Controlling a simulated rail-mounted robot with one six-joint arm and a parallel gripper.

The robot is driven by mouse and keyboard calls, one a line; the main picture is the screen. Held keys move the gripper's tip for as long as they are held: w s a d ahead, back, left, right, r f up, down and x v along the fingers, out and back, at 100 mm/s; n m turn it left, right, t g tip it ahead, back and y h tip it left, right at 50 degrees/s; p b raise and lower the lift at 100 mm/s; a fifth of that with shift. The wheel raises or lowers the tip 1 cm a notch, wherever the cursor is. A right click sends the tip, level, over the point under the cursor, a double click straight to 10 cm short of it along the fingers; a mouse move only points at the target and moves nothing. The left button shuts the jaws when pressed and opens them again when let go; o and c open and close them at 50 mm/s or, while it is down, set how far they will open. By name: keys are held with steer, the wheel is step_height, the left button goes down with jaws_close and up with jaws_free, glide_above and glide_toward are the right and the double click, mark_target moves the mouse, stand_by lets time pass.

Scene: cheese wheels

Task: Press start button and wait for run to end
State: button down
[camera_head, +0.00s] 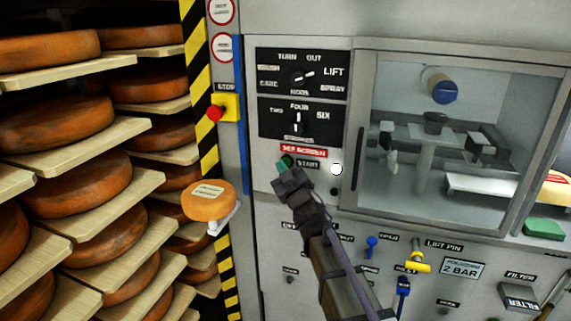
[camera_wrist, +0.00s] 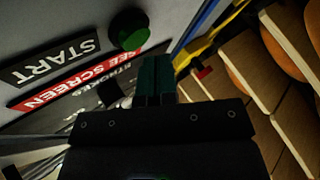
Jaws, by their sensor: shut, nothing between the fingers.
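The green start button (camera_head: 287,161) is on the grey panel, left of the START label (camera_head: 308,166) and under the red SEE SCREEN label (camera_head: 303,152). In the wrist view the round green button (camera_wrist: 129,32) stands out from the panel, above and left of my fingertips. My gripper (camera_head: 284,167) is shut and empty, with its green fingertips (camera_wrist: 156,68) close together. The fingertips are very close to the button in the head view and partly cover it. I cannot tell whether they touch it. A white lamp (camera_head: 336,169) shows right of START.
A red stop button (camera_head: 215,113) on a yellow box is left of the panel. Shelves of cheese wheels (camera_head: 60,123) fill the left side. A labelled cheese (camera_head: 208,201) sits on a small bracket. A windowed chamber (camera_head: 455,130) is at right. Knobs and valves (camera_head: 415,262) stick out below.

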steer(key=shift+w+d, duration=0.15)
steer(key=shift+w, duration=0.25)
